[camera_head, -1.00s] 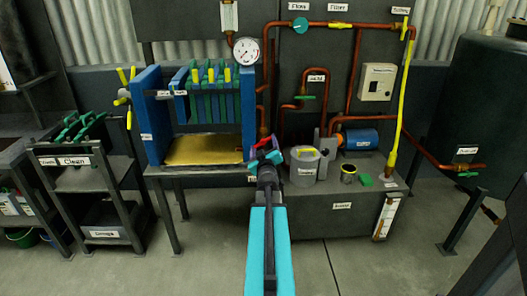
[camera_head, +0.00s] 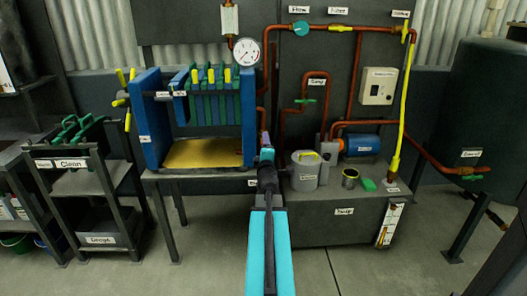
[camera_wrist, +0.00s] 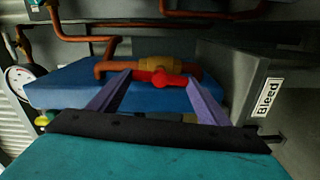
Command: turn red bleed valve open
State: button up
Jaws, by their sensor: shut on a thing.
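The red bleed valve handle (camera_wrist: 160,79) sits on a brass valve body (camera_wrist: 153,65) on a copper pipe, in the middle of the wrist view. My gripper (camera_wrist: 160,80) has its two purple fingers on either side of the red handle and is shut on it. In the head view my gripper (camera_head: 265,148) is at the right edge of the filter press, in front of the pipework. There the gripper and arm hide the red handle. A "Bleed" label (camera_wrist: 268,97) is on the grey surface to the right in the wrist view.
The blue press frame (camera_head: 249,118) stands just left of my gripper, above a yellow tray (camera_head: 203,153). A grey pot (camera_head: 305,172) is close on the right. A pressure gauge (camera_head: 246,53) is above. Open floor lies in front.

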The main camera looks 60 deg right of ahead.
jog(key=shift+s+d+n, duration=0.1)
jog(key=shift+d+n, duration=0.05)
jog(key=shift+n, duration=0.55)
jog(key=o, duration=1.1)
jog(key=shift+c, duration=0.2)
jog(key=shift+a, duration=0.2)
jog(key=p+v, duration=0.3)
jog(key=v, duration=0.2)
jog(key=shift+r, duration=0.15)
